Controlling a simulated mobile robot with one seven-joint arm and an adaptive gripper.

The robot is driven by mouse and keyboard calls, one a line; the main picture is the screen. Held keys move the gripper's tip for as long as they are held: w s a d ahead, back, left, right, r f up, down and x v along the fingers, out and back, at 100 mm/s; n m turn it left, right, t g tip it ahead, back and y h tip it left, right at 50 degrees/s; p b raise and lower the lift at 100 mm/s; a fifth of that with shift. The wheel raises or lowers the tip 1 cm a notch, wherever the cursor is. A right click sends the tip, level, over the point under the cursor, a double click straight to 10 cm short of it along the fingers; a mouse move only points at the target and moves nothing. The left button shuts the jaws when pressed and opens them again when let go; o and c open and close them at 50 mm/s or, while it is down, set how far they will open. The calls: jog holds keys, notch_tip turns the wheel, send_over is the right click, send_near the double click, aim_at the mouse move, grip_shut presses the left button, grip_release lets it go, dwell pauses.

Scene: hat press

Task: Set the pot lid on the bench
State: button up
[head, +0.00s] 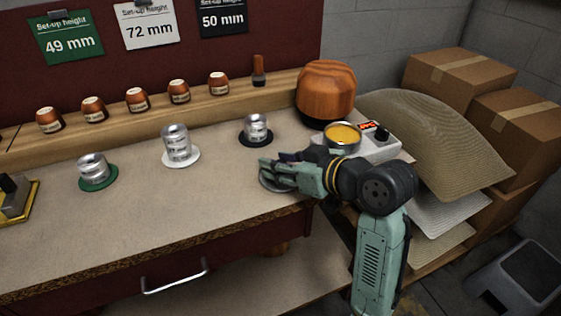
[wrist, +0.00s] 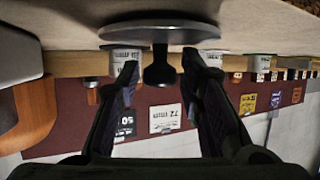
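The pot lid (head: 266,183) is a grey metal disc at the bench's front right, mostly hidden behind my gripper in the head view. In the wrist view, which is upside down, the lid (wrist: 160,33) lies level at the bench surface, with its black knob (wrist: 158,72) pointing away from the bench. My gripper (head: 268,168) is low over the lid. In the wrist view its two fingers (wrist: 160,72) stand apart on either side of the knob, with a visible gap on each side. The bench (head: 215,205) has a pale top.
An uncovered pot (head: 342,138) with yellow contents sits on a white hot plate (head: 378,148). Metal cylinders stand on green (head: 98,182), white (head: 181,160) and black (head: 256,138) discs. A wooden hat block (head: 326,90) is behind. Bench front left of my gripper is clear.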

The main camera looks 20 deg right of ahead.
jog(key=shift+o, duration=0.2)
jog(key=shift+r, duration=0.25)
jog(key=b+v, duration=0.1)
jog(key=v, duration=1.1)
